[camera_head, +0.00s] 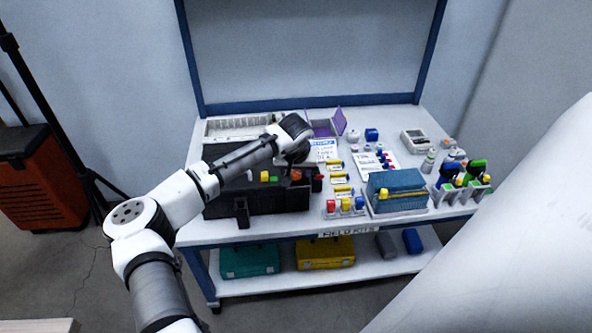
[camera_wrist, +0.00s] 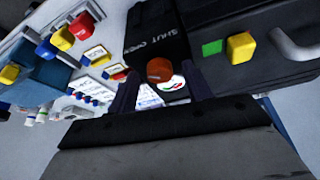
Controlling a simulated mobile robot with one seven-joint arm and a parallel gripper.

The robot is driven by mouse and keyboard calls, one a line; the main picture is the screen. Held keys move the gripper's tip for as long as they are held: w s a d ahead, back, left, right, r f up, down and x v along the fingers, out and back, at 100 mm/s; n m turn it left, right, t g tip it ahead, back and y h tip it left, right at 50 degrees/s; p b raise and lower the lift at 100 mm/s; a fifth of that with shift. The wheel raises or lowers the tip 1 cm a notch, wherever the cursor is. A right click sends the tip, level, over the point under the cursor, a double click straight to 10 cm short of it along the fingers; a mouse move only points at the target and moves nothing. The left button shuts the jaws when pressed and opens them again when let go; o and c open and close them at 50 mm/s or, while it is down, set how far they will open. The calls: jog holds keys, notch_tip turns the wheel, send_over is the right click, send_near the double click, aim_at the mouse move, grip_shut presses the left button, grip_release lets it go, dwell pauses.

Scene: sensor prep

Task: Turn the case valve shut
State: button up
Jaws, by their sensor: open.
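The black case (camera_head: 262,203) lies at the front left of the bench, and part of it shows at the right of the wrist view (camera_wrist: 268,65). A black block lettered "SHUT OPEN" (camera_wrist: 150,35) is in the wrist view. Near its end is a round orange-brown knob (camera_wrist: 159,70), apparently the valve, beside a white disc with red and green marks (camera_wrist: 173,84). My gripper (camera_head: 296,166) is over the right part of the case. In the wrist view my gripper (camera_wrist: 160,88) is open, its dark fingers on either side of the knob. I cannot tell whether they touch it.
A green square (camera_wrist: 212,47) and yellow knob (camera_wrist: 240,46) sit on the case near a grey handle (camera_wrist: 297,45). Right of the case are yellow items (camera_head: 341,190), a rack with coloured caps (camera_head: 346,206) and a blue basket (camera_head: 398,190).

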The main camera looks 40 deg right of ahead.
jog(key=shift+c, duration=0.3)
jog(key=c, duration=0.9)
